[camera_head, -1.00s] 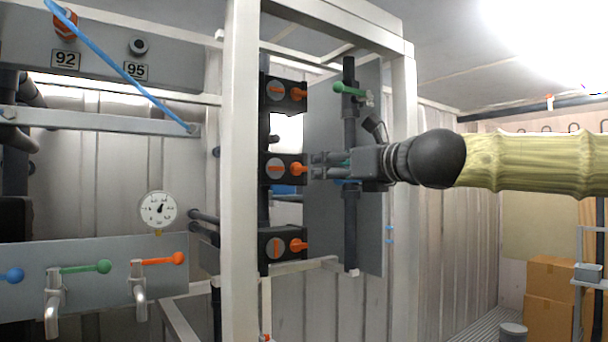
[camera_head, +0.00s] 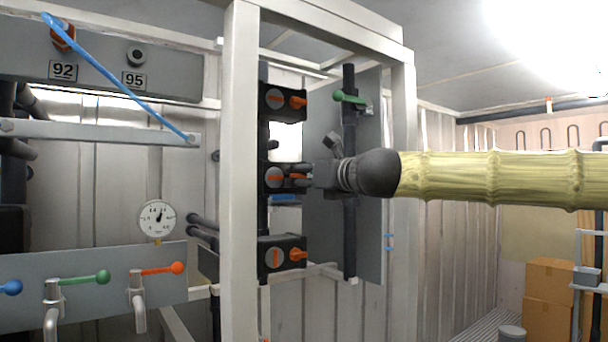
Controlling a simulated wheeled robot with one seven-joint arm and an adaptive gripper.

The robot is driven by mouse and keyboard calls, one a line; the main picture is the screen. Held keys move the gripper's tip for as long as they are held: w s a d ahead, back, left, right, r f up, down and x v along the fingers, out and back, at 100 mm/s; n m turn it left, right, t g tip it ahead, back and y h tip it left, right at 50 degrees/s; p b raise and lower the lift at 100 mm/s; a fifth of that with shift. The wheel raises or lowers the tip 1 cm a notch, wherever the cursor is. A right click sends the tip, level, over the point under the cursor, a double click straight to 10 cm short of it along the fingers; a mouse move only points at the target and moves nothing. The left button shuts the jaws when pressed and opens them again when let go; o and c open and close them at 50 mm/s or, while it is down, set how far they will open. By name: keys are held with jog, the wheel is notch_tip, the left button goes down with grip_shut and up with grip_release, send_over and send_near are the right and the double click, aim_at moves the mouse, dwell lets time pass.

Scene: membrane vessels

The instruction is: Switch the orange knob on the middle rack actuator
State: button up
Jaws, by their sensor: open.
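Three black actuators stand in a column on the rack, each with a round grey face and an orange knob on its right side. The middle actuator (camera_head: 274,178) is level with my gripper (camera_head: 298,176). Its orange knob (camera_head: 297,178) is mostly covered by my fingers, with only a little orange showing between them. My gripper is open and points left, with its fingers around or just in front of that knob; contact cannot be told. The upper knob (camera_head: 298,102) and lower knob (camera_head: 298,256) point right and are uncovered.
A white frame post (camera_head: 240,190) stands just left of the actuators. A black vertical pipe (camera_head: 349,235) with a green-handled valve (camera_head: 350,97) is behind my gripper, before a grey panel (camera_head: 325,130). A gauge (camera_head: 157,218) and coloured valve handles are at left.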

jog(key=shift+w, duration=0.1)
jog(key=shift+c, duration=0.4)
jog(key=c, duration=0.9)
jog(key=shift+c, duration=0.2)
jog(key=n, duration=0.3)
jog(key=shift+a+n, duration=0.1)
jog(key=shift+n, duration=0.3)
jog(key=n, duration=0.3)
jog(key=shift+n+b, duration=0.3)
jog(key=shift+b, duration=0.1)
jog(key=shift+a+f+n+b, duration=0.1)
jog(key=shift+n+b, duration=0.4)
jog(key=shift+n, duration=1.6)
jog(key=shift+f+n+b, duration=0.1)
jog(key=shift+n+b, duration=0.35)
jog(key=shift+n, duration=1.65)
